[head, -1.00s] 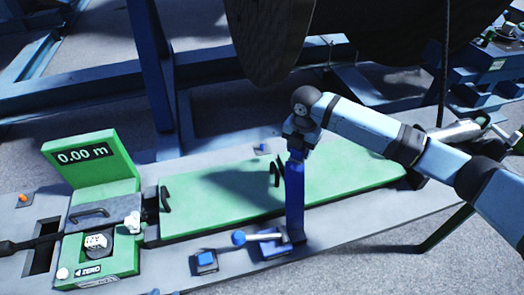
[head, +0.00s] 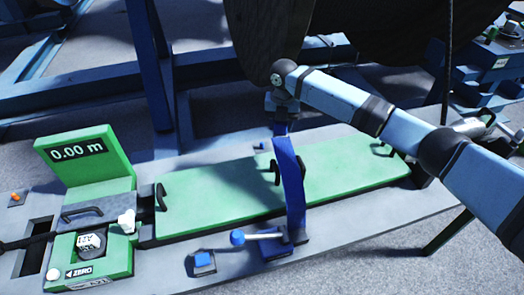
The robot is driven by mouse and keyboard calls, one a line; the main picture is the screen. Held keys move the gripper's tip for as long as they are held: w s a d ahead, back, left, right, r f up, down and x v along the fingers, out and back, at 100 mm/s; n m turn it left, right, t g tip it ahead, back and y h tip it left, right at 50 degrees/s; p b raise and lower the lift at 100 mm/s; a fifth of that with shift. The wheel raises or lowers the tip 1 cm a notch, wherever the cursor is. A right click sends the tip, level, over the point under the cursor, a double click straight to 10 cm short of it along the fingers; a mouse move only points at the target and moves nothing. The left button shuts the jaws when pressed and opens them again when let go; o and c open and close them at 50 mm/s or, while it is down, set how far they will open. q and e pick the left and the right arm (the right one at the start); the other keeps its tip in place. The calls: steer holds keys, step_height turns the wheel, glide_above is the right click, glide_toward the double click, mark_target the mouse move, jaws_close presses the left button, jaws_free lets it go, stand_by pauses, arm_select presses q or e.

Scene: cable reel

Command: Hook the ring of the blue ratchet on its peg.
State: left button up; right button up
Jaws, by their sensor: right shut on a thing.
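The blue ratchet (head: 273,250) sits on the bench's near edge, with a lever ending in a blue ball knob (head: 237,237). A wide blue strap (head: 291,185) rises from it across the green plate and bends toward the far side. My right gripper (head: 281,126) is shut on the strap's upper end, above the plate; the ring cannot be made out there. A small blue piece on a dark pad, probably the peg (head: 262,146), stands at the plate's far edge, just left of and below the gripper in the picture. My left gripper is out of view.
The green plate (head: 220,195) has black handles. A green meter unit (head: 85,160) reading 0.00 m stands at left. A large dark reel (head: 270,35) hangs close behind my gripper.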

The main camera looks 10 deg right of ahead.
steer(key=w, duration=0.1)
steer(key=w+a+n+b, duration=0.1)
steer(key=shift+w+f, duration=0.15)
steer(key=shift+w, duration=0.15)
arm_select(q)
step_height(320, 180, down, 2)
steer(key=b, duration=0.5)
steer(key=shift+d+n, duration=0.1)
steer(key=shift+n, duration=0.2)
arm_select(e)
steer(key=w+a+n, duration=0.2)
steer(key=w+n, duration=0.1)
steer(key=w, duration=0.2)
steer(key=shift+w+r+n, duration=0.3)
steer(key=shift+r, duration=0.15)
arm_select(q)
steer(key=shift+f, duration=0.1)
arm_select(e)
steer(key=shift+f, duration=0.1)
